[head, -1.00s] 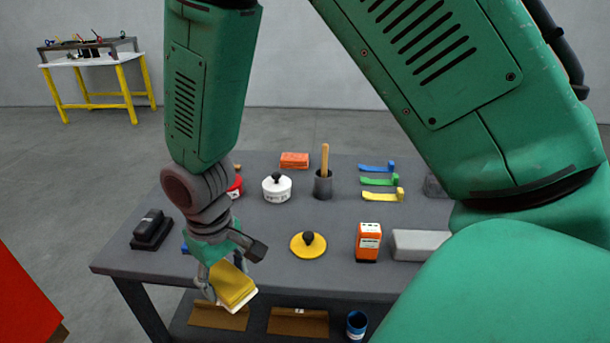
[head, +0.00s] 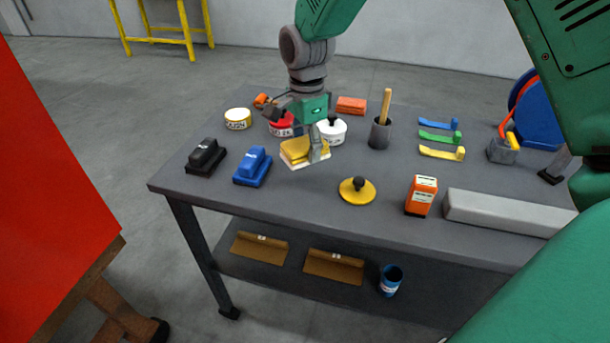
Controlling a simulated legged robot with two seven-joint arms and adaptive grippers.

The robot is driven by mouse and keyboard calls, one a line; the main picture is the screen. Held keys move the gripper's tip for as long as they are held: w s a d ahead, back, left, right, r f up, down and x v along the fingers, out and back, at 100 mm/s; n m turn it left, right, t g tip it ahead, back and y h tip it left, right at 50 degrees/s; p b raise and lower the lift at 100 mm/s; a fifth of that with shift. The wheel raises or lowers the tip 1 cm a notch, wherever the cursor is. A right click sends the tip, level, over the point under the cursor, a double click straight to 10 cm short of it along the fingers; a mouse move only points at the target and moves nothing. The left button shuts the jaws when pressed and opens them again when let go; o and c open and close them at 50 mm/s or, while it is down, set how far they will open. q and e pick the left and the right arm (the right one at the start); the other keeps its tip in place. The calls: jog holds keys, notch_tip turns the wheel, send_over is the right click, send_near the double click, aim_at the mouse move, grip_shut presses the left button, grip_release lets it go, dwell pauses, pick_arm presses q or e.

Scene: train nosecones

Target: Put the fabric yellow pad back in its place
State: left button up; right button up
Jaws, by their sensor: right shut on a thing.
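The yellow pad (head: 296,152), with a pale underside, is in my right gripper (head: 318,150). The gripper is shut on it and hangs over the left half of the grey table (head: 300,201). The pad looks a little above the tabletop, slightly tilted; whether any edge touches is hard to tell. A blue pad (head: 252,166) and a black pad (head: 206,157) sit in a row to its left on the table. Bare tabletop lies just right of the blue pad. My left gripper is not in view.
A yellow disc with a black knob (head: 357,191) lies right of the pad. Red (head: 281,124) and white (head: 332,131) tins stand close behind the gripper. An orange box (head: 421,195) and a long grey block (head: 508,213) are further right.

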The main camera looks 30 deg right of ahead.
aim_at(307, 143)
notch_tip(307, 143, down, 3)
jog(key=shift+f, duration=0.15)
jog(key=shift+d+f, duration=0.1)
jog(key=shift+f, duration=0.5)
notch_tip(307, 143, down, 3)
jog(key=shift+f, duration=0.15)
jog(key=o, duration=1.1)
notch_tip(307, 143, up, 12)
jog(key=shift+r, duration=0.1)
